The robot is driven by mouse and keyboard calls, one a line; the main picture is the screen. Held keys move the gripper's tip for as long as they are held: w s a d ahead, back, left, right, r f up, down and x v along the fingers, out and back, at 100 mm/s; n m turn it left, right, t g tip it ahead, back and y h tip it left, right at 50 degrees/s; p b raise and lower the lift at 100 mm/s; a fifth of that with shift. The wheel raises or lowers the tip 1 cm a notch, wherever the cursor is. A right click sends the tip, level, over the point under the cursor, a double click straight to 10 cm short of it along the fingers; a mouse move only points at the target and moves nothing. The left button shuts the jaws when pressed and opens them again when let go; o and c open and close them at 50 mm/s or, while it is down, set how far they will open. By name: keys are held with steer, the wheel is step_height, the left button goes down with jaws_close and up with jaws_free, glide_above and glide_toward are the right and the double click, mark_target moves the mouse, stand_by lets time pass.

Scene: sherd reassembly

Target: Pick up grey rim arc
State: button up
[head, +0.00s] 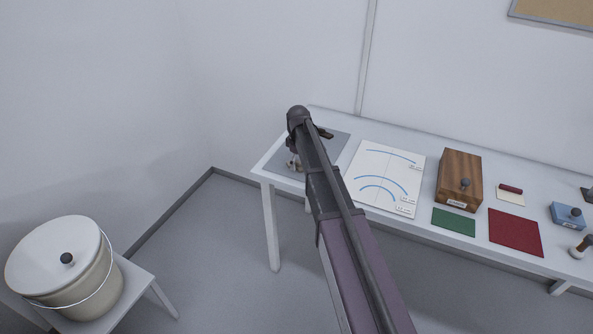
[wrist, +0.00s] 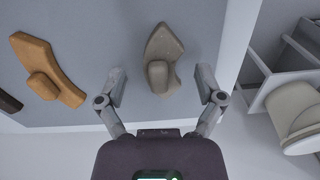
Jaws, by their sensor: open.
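The grey rim arc (wrist: 163,48) is a grey-beige curved sherd with a raised block on its top. In the wrist view it lies on the grey mat (wrist: 85,50), near the mat's right edge. My gripper (wrist: 162,84) is open, with one finger at each side of the sherd's near end and visible gaps between. Nothing is held. In the head view my arm covers most of the mat (head: 338,143), and I cannot make out the grey sherd there. My gripper (head: 294,163) shows only in part beside the arm.
An orange-brown sherd (wrist: 45,65) and a dark piece (wrist: 8,101) lie left on the mat. A sheet with blue arcs (head: 385,175), a wooden box (head: 460,175), and green (head: 454,220) and red (head: 515,232) mats lie along the table. A lidded bucket (head: 70,275) stands on a stool.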

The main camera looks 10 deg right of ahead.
steer(key=shift+f, duration=0.3)
stand_by(0.4)
jaws_close()
